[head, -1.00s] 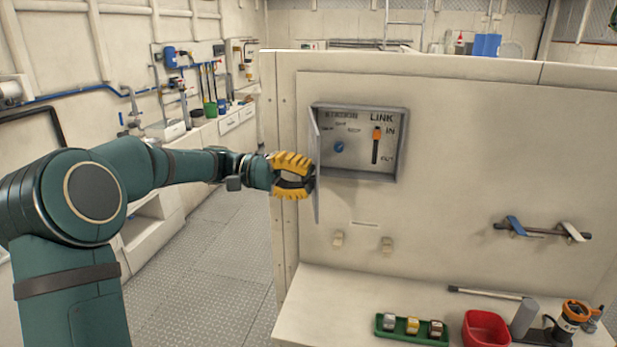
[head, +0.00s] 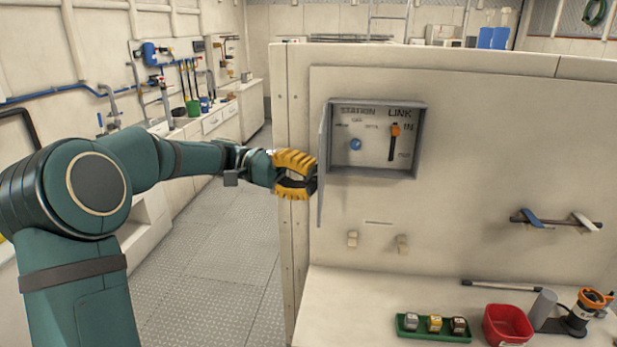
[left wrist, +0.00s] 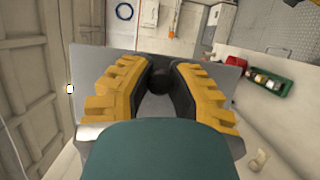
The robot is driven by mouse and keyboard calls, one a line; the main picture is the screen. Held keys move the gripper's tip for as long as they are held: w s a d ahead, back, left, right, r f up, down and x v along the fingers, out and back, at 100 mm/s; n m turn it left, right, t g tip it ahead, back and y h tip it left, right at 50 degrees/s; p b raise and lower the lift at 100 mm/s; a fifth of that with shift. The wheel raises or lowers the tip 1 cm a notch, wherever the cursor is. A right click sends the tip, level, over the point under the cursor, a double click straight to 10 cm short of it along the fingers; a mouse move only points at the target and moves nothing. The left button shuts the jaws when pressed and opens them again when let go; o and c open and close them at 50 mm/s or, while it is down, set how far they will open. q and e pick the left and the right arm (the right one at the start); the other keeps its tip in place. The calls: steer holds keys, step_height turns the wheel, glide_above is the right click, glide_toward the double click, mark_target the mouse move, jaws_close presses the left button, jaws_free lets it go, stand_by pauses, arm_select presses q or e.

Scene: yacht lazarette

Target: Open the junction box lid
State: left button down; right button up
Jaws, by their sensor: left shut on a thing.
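The junction box (head: 374,171) is a grey box on the upright cream panel, with a blue knob (head: 355,144) and an orange-topped lever (head: 394,130) inside. Its front is uncovered. The lid (head: 322,208) is swung out at the box's left side and shows almost edge-on. My left gripper (head: 313,180), with yellow ribbed fingers, is at the lid's outer side. In the left wrist view its fingers (left wrist: 160,72) are shut around a dark round knob (left wrist: 159,80) on the grey lid plate (left wrist: 90,60). My right gripper is not in view.
Below the box, a ledge holds a green tray (head: 446,337) with small blocks, a red bin (head: 507,325) and an orange-topped device (head: 589,304). Clamps (head: 556,220) hang at the right. Left of the panel is open floor (head: 235,240).

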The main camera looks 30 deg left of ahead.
arm_select(q)
steer(key=shift+a, duration=0.15)
stand_by(0.4)
steer(key=c, duration=0.8)
jaws_free()
steer(key=shift+a, duration=0.1)
steer(key=a, duration=1.1)
steer(key=shift+w+a, duration=0.2)
steer(key=shift+a, duration=0.2)
